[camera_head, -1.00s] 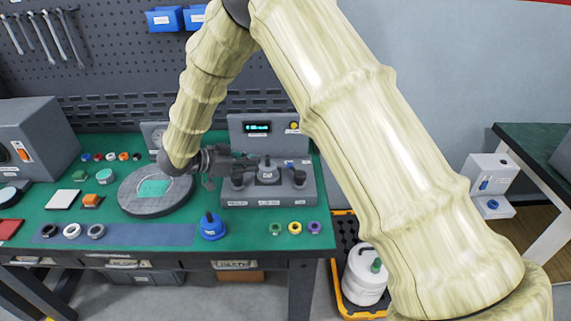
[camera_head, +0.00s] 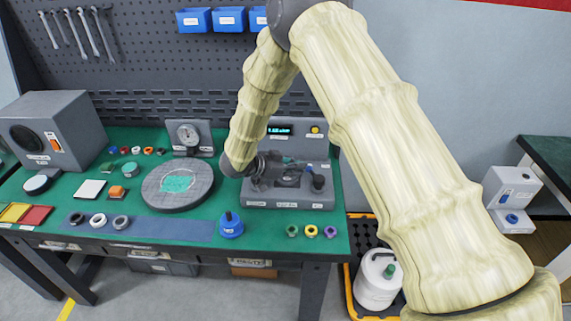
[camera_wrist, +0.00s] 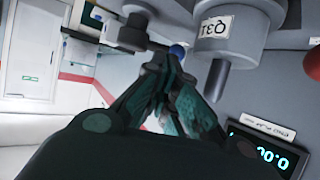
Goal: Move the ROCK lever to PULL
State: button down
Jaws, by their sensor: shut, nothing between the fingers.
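The grey test unit (camera_head: 290,201) stands at the right end of the bench, with control posts on its top. A dark upright post (camera_head: 318,184) is at its right and a grey block at its middle. I cannot read which control is ROCK or where PULL is. My gripper (camera_head: 292,161) is over the unit's top, behind the front controls and partly hiding it. In the wrist view my gripper (camera_wrist: 165,68) is shut and empty. A grey cylinder (camera_wrist: 215,75) with an inverted label is just right of the fingertips; contact cannot be told.
The lit display (camera_head: 279,130) and a yellow button (camera_head: 315,130) are on the unit's back panel. A round plate (camera_head: 178,186) lies to the left. A blue-based knob (camera_head: 231,226) and several coloured rings stand in front. A pegboard is behind.

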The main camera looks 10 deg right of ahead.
aim_at(315, 177)
jog(key=shift+p+x, duration=0.55)
jog(key=shift+x, duration=1.3)
